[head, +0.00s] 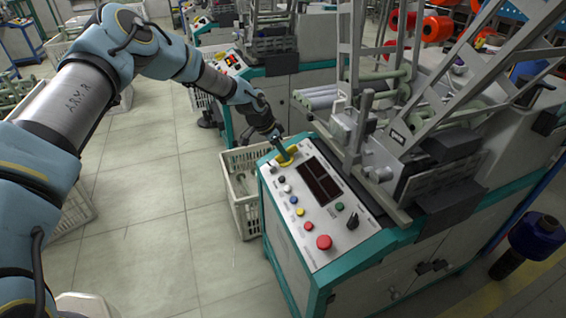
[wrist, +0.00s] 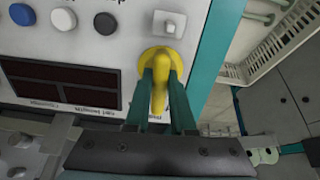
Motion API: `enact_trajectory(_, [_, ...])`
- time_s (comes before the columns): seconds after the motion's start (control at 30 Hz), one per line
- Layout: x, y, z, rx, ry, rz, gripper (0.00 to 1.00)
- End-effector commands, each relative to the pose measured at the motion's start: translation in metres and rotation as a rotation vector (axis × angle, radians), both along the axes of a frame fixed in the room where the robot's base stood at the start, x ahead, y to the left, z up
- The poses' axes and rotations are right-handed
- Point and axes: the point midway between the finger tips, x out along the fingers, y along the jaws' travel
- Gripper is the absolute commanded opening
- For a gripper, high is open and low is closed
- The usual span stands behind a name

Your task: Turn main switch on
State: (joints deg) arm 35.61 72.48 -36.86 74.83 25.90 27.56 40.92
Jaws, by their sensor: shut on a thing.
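The main switch is a yellow rotary knob (wrist: 160,70) on the control panel (head: 332,240) of the winding machine. It also shows in the head view (head: 286,156) at the panel's far corner. My gripper (wrist: 161,92) is shut on the yellow knob, with one teal finger on each side of its handle. In the wrist view the handle lies lengthwise between the fingers. The knob's lower part is hidden by the fingers and gripper body.
A dark display (head: 319,181) and several coloured buttons, including a large red one (head: 324,242), sit near the knob. A white crate (head: 243,200) stands on the floor left of the machine. Metal frame parts (head: 357,125) rise behind the panel. The floor at left is mostly clear.

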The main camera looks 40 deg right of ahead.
Motion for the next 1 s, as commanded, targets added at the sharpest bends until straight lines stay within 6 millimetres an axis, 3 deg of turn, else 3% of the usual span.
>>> enact_trajectory(0.5, [-0.0014,0.0009,-0.0023,-0.068,-0.171,-0.393,0.0])
enact_trajectory(1.0, [-0.0025,0.0012,0.0001,-0.093,-0.235,-0.539,0.0])
